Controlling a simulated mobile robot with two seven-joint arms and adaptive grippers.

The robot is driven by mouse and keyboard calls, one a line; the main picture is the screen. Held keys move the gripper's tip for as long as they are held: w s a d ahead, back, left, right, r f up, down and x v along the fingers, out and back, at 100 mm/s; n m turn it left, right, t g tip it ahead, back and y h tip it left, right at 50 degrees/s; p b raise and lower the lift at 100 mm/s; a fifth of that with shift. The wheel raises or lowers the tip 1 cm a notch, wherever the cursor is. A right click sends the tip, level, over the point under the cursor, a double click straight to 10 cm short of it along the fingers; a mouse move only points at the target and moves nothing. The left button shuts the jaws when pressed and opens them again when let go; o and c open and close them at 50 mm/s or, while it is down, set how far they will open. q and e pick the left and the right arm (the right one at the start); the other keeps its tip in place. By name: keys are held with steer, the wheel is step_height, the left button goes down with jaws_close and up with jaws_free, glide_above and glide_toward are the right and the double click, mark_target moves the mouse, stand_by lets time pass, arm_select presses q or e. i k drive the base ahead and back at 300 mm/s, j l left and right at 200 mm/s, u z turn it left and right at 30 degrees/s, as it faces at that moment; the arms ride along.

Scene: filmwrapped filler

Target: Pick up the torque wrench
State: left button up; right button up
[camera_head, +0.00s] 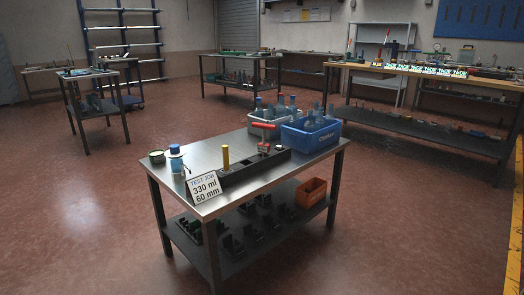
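I cannot make out a torque wrench with certainty. Whether either is the torque wrench is too small to tell. Long items also lie on the wooden-topped bench (375,67) at the back right, too small to identify. Neither of my grippers is in view.
The near table also holds a blue crate (311,139) and a grey crate (262,131), both with bottles, a blue-capped bottle (176,160), a tin (157,157) and a sign (204,187). An orange bin (311,193) sits below. Red floor (90,200) around is clear.

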mark_target(264, 147)
steer(key=l+u, duration=0.1)
steer(key=u, duration=0.4)
steer(key=l+u, duration=0.15)
steer(key=u, duration=0.3)
steer(key=l+u, duration=0.4)
steer(key=l, duration=0.15)
steer(key=k+l+u, duration=0.1)
steer(key=l+u, duration=0.25)
steer(key=l, duration=0.2)
steer(key=k+l+u, duration=0.1)
steer(key=l, duration=0.3)
steer(key=k+l+u, duration=0.1)
steer(key=l, duration=0.25)
steer(key=k+l+u, duration=0.15)
steer(key=l, duration=0.25)
